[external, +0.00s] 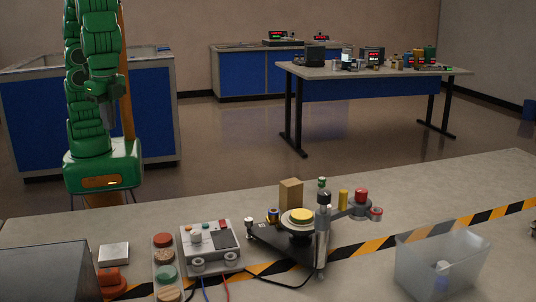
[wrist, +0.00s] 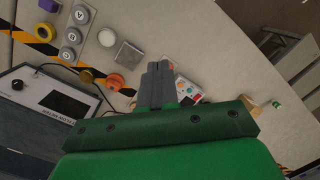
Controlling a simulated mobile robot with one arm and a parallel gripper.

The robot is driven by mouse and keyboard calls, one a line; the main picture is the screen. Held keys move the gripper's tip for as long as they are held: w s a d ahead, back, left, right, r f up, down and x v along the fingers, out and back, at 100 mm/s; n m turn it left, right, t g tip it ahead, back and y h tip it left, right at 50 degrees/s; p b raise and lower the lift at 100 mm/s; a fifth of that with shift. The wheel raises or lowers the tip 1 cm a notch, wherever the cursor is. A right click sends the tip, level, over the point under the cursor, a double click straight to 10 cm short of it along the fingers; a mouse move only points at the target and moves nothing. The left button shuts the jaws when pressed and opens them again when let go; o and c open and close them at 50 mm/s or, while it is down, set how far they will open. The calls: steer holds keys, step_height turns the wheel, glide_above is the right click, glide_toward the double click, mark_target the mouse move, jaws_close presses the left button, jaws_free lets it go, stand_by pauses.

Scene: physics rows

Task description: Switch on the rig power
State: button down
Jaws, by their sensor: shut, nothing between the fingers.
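A light grey control box (external: 208,246) sits on the front bench in the external view. It has a red rocker switch (external: 222,224), a dark panel, knobs and wires at its front. I cannot tell the switch position. The rig (external: 290,246) stands right of the box, with a dark base, a yellow-topped disc and an upright cylinder. My gripper (wrist: 155,68) is shut and empty in the wrist view, held above the bench. A pale panel (wrist: 187,88) with coloured buttons is partly hidden behind the fingers. In the external view my folded arm is at the left, away from the box.
A metal plate (external: 114,252), orange weight (external: 112,278) and rack of coloured caps (external: 165,268) lie left of the box. A grey case (external: 45,270) fills the near left corner. A clear bin (external: 440,262) stands right. Striped tape (external: 370,246) crosses the bench.

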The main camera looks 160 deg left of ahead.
steer(key=w+a+f+n, duration=0.45)
steer(key=w+a, duration=0.45)
steer(key=a, duration=0.3)
steer(key=n, duration=0.4)
glide_above(222, 220)
steer(key=w+d, duration=0.1)
steer(key=w, duration=0.1)
step_height(222, 220, down, 6)
steer(key=shift+a+f, duration=0.5)
steer(key=shift+a, duration=0.05)
steer(key=f, duration=0.4)
steer(key=s+f, duration=0.1)
steer(key=f, duration=0.9)
steer(key=shift+s, duration=0.35)
